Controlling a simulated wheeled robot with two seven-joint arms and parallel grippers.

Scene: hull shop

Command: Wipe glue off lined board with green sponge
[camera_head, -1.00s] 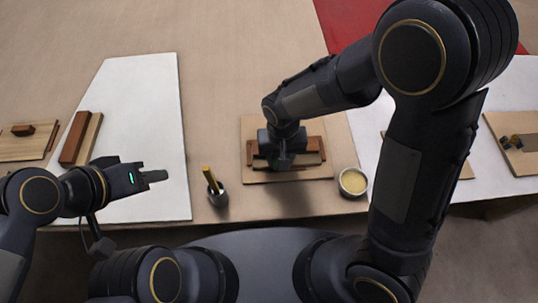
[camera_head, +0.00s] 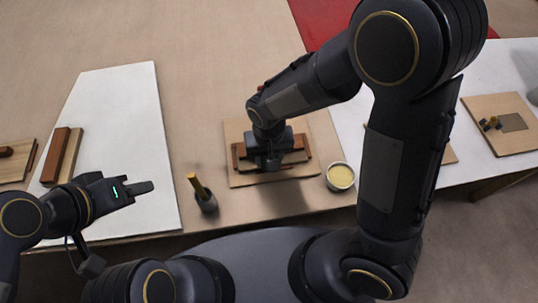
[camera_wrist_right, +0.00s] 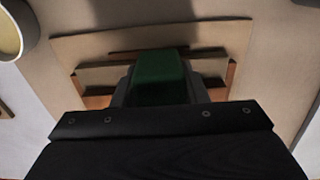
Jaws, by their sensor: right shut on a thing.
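The lined board (camera_head: 237,178) is a flat tan board with brown and pale wood strips on it, lying near the table's front edge. It also shows in the right wrist view (camera_wrist_right: 75,48). My right gripper (camera_head: 268,162) is over its middle, between the strips. In the right wrist view, that gripper is shut on the green sponge (camera_wrist_right: 158,78). The sponge is low at the strips; I cannot tell if it touches the board. The glue cannot be made out. My left gripper (camera_head: 142,188) is over the white sheet's front edge, seen side-on, its jaw opening unclear.
A bowl of pale yellow stuff (camera_head: 340,177) stands right of the lined board. A dark cup with a yellow-handled tool (camera_head: 205,198) stands left of it. Wood blocks (camera_head: 62,155) lie at left. Another board with small parts (camera_head: 500,110) lies at far right.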

